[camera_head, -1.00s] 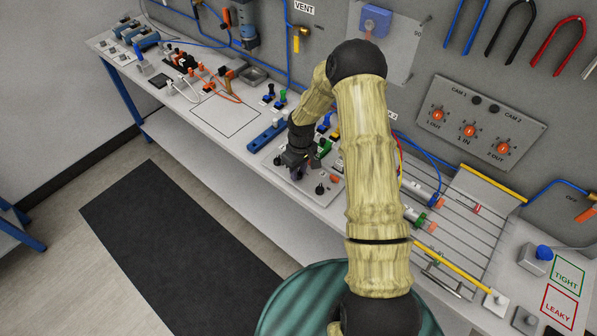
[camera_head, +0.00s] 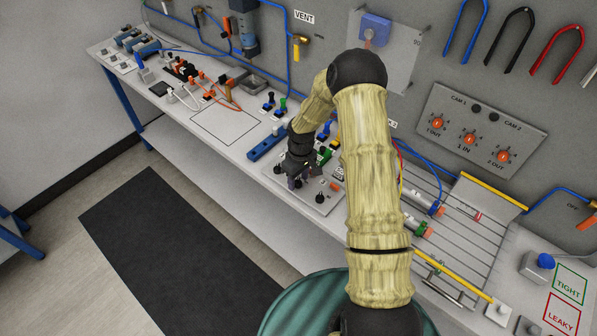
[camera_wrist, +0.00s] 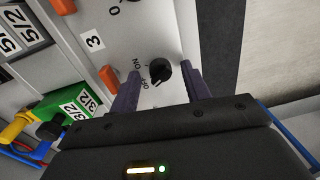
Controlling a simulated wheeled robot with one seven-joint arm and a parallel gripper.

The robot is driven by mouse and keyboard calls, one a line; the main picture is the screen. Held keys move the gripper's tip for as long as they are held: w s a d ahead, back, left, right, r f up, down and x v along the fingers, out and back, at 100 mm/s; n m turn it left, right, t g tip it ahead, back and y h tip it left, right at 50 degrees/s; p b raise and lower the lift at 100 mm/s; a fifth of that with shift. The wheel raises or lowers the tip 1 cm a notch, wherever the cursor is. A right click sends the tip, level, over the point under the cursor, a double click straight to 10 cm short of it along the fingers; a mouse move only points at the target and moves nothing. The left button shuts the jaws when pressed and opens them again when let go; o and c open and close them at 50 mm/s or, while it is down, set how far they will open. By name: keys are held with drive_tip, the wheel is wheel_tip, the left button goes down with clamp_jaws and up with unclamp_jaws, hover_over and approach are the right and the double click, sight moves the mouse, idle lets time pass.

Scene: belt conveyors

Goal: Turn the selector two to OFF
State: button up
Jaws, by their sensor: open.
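A black selector knob (camera_wrist: 160,72) with ON and OFF printed beside it sits on a light grey panel (camera_wrist: 150,25) in the wrist view. My gripper (camera_wrist: 160,88) is open, with one purple finger on each side of this knob. I cannot tell whether the fingers touch it. No number for this knob is readable, and its exact pointer direction is unclear. In the head view my gripper (camera_head: 297,180) is over the selector panel (camera_head: 310,207), hiding part of it. Another black knob (camera_head: 320,198) shows to its right.
An orange part (camera_wrist: 108,80) and a "3" label (camera_wrist: 93,41) lie near the knob. A green valve (camera_wrist: 65,108) and yellow fitting (camera_wrist: 15,130) stand to the left in the wrist view. A blue block (camera_head: 266,143) lies left of the panel. The bench's front edge is close.

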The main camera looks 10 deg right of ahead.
sight(300, 180)
wheel_tip(300, 180, up, 17)
drive_tip(key=b, duration=0.3)
drive_tip(key=shift+w+d+r, duration=0.2)
drive_tip(key=shift+w+d, duration=0.15)
drive_tip(key=shift+d, duration=0.05)
drive_tip(key=s+r+m+t, duration=0.2)
drive_tip(key=s+m, duration=0.4)
drive_tip(key=s, duration=1.6)
drive_tip(key=shift+a+r+m+t+h, duration=0.3)
drive_tip(key=shift+a+r+t, duration=0.05)
drive_tip(key=shift+a+t, duration=0.15)
drive_tip(key=shift+c, duration=1.2)
